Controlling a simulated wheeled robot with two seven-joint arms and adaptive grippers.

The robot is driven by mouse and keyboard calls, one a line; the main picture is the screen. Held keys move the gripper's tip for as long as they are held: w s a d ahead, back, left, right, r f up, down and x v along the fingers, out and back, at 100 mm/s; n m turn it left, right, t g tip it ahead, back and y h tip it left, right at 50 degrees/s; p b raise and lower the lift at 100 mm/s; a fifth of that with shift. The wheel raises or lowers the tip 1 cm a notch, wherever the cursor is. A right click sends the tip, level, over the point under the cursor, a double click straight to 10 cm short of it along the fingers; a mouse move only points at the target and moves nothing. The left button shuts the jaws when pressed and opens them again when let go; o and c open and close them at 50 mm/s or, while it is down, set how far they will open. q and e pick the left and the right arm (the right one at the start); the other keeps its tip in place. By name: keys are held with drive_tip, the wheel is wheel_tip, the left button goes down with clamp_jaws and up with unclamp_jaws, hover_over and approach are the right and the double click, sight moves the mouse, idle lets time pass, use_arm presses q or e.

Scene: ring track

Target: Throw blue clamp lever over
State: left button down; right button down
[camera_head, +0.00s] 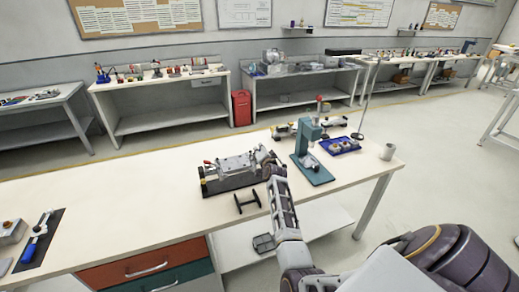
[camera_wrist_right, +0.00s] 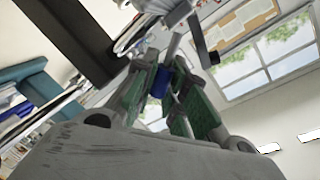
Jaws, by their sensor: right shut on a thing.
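A metal clamp fixture (camera_head: 230,172) with a dark base and a red-tipped lever lies on the workbench, left of the teal press. My right gripper (camera_head: 272,170) is at the fixture's right end. The wrist view shows its green-padded fingers (camera_wrist_right: 165,85) shut on a blue part, which I take as the blue clamp lever (camera_wrist_right: 157,82). In the head view the blue lever is hidden behind the gripper, so its angle cannot be told. My left gripper is not in view.
A teal press (camera_head: 309,158) stands close right of my right gripper. Beyond it are a blue tray (camera_head: 341,145) with parts and a grey cup (camera_head: 388,151). A small black part (camera_head: 247,202) lies before the fixture.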

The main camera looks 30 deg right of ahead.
idle(0.4)
drive_tip(key=c, duration=1.4)
unclamp_jaws()
drive_tip(key=shift+c, duration=0.2)
drive_tip(key=shift+s, duration=0.2)
drive_tip(key=v, duration=0.7)
drive_tip(key=shift+s+a, duration=0.1)
